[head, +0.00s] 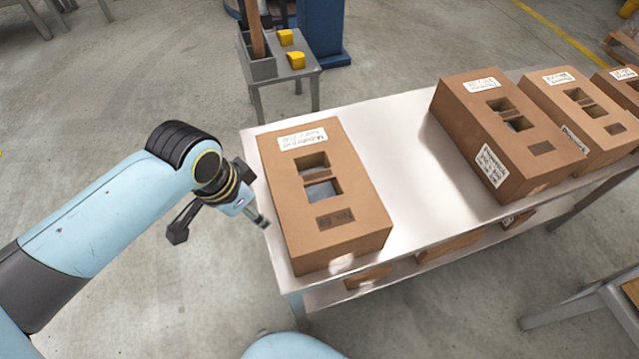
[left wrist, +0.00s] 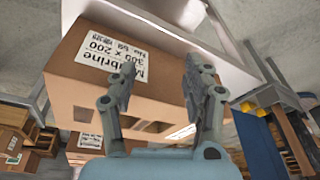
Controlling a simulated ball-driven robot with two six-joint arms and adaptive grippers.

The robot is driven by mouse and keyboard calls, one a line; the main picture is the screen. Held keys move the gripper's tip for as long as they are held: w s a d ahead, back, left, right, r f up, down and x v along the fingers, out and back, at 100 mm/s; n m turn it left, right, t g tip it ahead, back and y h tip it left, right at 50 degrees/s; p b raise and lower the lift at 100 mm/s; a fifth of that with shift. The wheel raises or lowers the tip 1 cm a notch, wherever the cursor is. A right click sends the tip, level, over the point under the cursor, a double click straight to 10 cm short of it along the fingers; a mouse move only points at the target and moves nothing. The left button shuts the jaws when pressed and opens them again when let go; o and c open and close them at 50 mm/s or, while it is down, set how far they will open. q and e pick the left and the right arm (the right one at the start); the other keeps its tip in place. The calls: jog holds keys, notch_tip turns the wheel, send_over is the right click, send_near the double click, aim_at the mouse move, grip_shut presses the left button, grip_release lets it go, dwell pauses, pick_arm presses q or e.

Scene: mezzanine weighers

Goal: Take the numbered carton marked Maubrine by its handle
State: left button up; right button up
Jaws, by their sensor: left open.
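The carton marked Maubrine (head: 280,222) is a brown box standing at the left end of the metal table. Its top has a white label, a dark number plate and two square openings. Its handle (head: 318,175) is the bar between the openings. My left gripper (head: 262,220) is open and empty, just left of the carton in the head view. In the left wrist view the fingers of the gripper (left wrist: 158,72) stand apart in front of the carton (left wrist: 75,70), and one covers part of the name on its label. Whether they touch it is unclear. My right gripper is not in view.
The metal table (head: 408,165) is bare between this carton and several similar cartons, the nearest being a labelled carton (head: 460,130) at the right. More boxes lie on the shelf below. A small grey stand (head: 285,75) with yellow blocks stands behind the table.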

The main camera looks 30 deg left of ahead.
aim_at(317, 176)
pick_arm(q)
jog(key=w+d+r+m, duration=0.1)
jog(key=w+r, duration=0.1)
jog(key=w, duration=0.1)
jog(key=w+d+r+m+h, duration=0.1)
jog(key=w+r+m, duration=0.1)
jog(key=w+r, duration=0.1)
jog(key=w+d+r+m+h+p, duration=0.1)
jog(key=w+r, duration=0.2)
jog(key=shift+w+d+r+m+t, duration=0.25)
jog(key=shift+d+m+t, duration=0.05)
jog(key=shift+d+m, duration=0.1)
jog(key=shift+m+h, duration=0.3)
jog(key=x, duration=0.2)
jog(key=b+x, duration=0.1)
jog(key=x, duration=0.1)
jog(key=shift+w+d, duration=0.25)
jog(key=shift+w, duration=0.1)
jog(key=x, duration=0.6)
jog(key=shift+s+a+f+b, duration=0.15)
jog(key=shift+a+f+b, duration=0.1)
jog(key=shift+b, duration=0.15)
jog(key=shift+r, duration=0.1)
grip_shut()
